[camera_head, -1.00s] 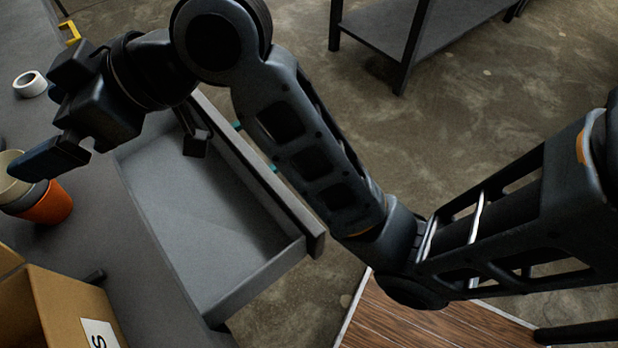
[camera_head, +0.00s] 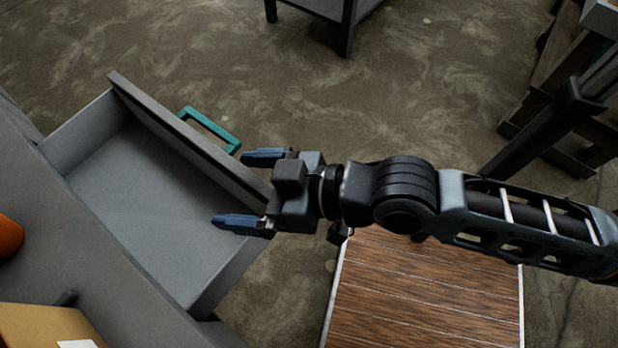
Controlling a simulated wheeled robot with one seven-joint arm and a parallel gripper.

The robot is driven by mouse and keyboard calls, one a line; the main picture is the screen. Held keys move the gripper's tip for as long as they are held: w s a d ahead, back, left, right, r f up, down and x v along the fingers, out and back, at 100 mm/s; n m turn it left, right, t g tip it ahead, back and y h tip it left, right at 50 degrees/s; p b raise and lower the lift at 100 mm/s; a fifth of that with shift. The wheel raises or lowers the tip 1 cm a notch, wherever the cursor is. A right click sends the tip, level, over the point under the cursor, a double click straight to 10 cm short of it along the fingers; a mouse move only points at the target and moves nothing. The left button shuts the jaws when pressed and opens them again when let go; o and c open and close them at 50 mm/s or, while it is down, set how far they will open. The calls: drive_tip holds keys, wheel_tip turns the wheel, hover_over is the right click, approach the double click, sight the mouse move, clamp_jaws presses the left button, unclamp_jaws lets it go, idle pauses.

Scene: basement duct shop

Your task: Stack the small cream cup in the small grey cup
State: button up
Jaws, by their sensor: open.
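My gripper (camera_head: 232,190) is open and empty, its two blue-tipped fingers spread apart and pointing left. It is at the front right corner of the open drawer, in the middle of the view. An orange cup (camera_head: 9,237) shows only in part at the left edge, on the grey bench top. The small cream cup and the small grey cup are out of view now.
The open grey drawer (camera_head: 150,200) looks empty and has a teal handle (camera_head: 210,129) on its front. A cardboard box (camera_head: 45,327) stands at the lower left. Brown wooden boards (camera_head: 430,295) lie below my arm. A dark shelf stands at the top.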

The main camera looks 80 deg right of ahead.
drive_tip(key=s+d+r+h, duration=0.1)
drive_tip(key=s+d+r, duration=0.1)
drive_tip(key=s, duration=1.2)
drive_tip(key=shift+r+n+t, duration=0.3)
drive_tip(key=shift+r, duration=0.15)
